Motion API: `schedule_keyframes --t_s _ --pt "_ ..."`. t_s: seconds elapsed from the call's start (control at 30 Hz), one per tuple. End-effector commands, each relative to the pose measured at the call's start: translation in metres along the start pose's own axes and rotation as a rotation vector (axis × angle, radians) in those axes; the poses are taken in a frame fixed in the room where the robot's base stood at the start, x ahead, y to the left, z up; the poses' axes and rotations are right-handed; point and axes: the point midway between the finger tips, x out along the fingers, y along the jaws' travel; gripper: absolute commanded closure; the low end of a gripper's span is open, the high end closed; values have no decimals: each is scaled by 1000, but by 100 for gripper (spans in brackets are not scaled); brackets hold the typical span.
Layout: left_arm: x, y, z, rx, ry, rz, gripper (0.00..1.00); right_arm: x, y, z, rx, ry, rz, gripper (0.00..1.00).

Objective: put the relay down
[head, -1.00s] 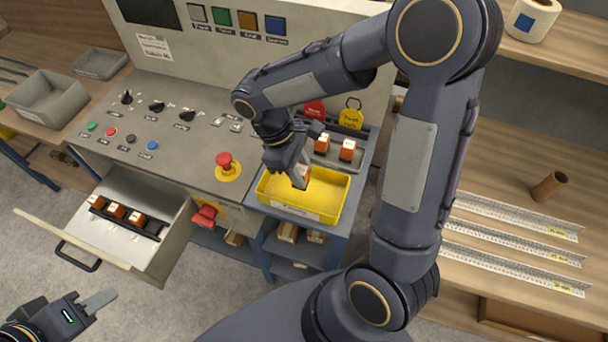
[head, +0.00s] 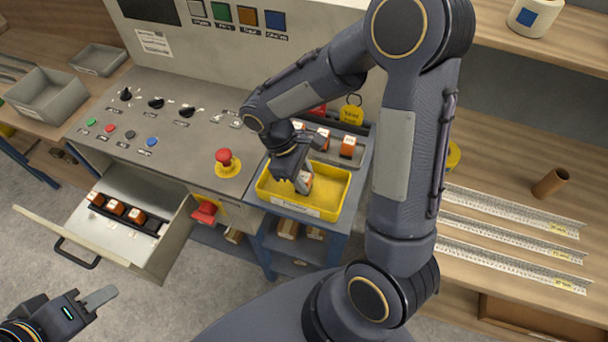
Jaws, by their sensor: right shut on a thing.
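Several relays (head: 116,209) sit in a row on a dark strip in the open drawer (head: 95,229) at the left. My left gripper (head: 101,298) is at the lower left, away from everything; its finger gap is not clear.
A red emergency button (head: 224,157) on the control panel stands just left of the tray. A red padlock (head: 204,212) hangs below it. A yellow tag (head: 351,115) stands behind the holder. My right arm covers the space right of the tray.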

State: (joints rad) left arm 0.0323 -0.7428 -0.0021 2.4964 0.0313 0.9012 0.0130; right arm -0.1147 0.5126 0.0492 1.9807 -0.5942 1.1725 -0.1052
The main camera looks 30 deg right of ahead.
Motion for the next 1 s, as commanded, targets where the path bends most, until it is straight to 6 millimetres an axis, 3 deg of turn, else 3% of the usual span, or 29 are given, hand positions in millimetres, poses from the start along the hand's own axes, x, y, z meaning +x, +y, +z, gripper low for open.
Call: schedule_keyframes --t_s 0.07,0.1,0.27,0.53,0.7,0.73,1.0 --pt "1 -1 1 0 0 0 64 2 0 -1 0 0 0 93" --pt "1 0 0 0 0 0 64 1 0 0 0 0 0 67" --pt "1 0 0 0 0 0 64 1 0 0 0 0 0 48" --pt "0 0 0 0 0 0 64 0 0 0 0 0 0 48" --pt "-12 6 -6 0 0 0 64 -17 0 6 0 2 1 48" --pt "-7 3 -4 0 1 0 64 -18 0 3 0 5 2 48" --pt "0 0 0 0 0 0 64 -78 0 2 1 6 2 48"
